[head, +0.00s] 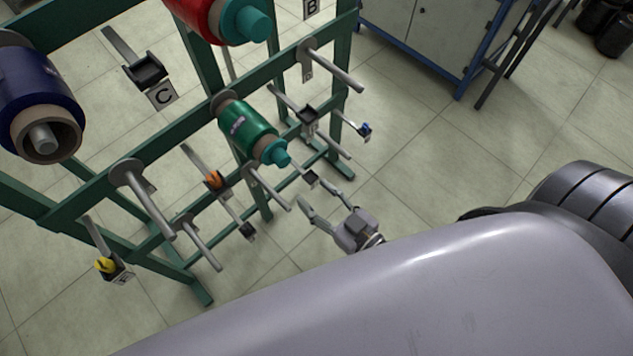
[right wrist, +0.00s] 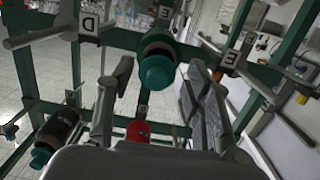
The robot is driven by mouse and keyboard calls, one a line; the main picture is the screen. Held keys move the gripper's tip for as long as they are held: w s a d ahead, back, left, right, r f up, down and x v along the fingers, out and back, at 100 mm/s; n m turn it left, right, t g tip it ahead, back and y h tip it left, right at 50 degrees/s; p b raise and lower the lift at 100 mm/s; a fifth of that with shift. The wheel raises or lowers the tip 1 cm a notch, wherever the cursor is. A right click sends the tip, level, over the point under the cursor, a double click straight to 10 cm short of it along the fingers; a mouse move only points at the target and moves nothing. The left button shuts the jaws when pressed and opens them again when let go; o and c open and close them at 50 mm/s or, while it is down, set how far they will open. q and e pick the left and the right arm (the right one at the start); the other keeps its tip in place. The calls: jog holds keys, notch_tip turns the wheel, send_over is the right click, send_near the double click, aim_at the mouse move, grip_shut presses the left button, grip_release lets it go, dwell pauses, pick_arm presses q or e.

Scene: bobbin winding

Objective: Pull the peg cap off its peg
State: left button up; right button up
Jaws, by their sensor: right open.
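A teal peg cap (head: 277,153) sits on the end of a peg, in front of a green bobbin (head: 246,127) on the green rack. My right gripper (head: 322,192) is open and empty, below and to the right of this cap in the head view. In the right wrist view a teal cap (right wrist: 157,73) shows ahead between the two spread fingers, with a dark green bobbin (right wrist: 157,40) behind it. The fingers appear apart from the cap. My left gripper is not in view.
A red bobbin (head: 200,14) with another teal cap (head: 245,22) is higher on the rack. A dark blue bobbin (head: 38,92) is at the left. Several bare pegs (head: 333,66) stick out around the green bobbin. A blue-framed cabinet (head: 418,32) stands behind.

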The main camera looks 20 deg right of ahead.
jog(key=t, duration=0.1)
send_near(286, 163)
jog(key=b+x, duration=0.1)
jog(key=x, duration=0.7)
jog(key=shift+r, duration=0.15)
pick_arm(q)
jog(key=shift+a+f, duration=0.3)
pick_arm(e)
jog(key=shift+x, duration=0.9)
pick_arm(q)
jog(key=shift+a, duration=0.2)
pick_arm(e)
jog(key=shift+c, duration=0.6)
grip_shut()
jog(key=shift+p, duration=0.4)
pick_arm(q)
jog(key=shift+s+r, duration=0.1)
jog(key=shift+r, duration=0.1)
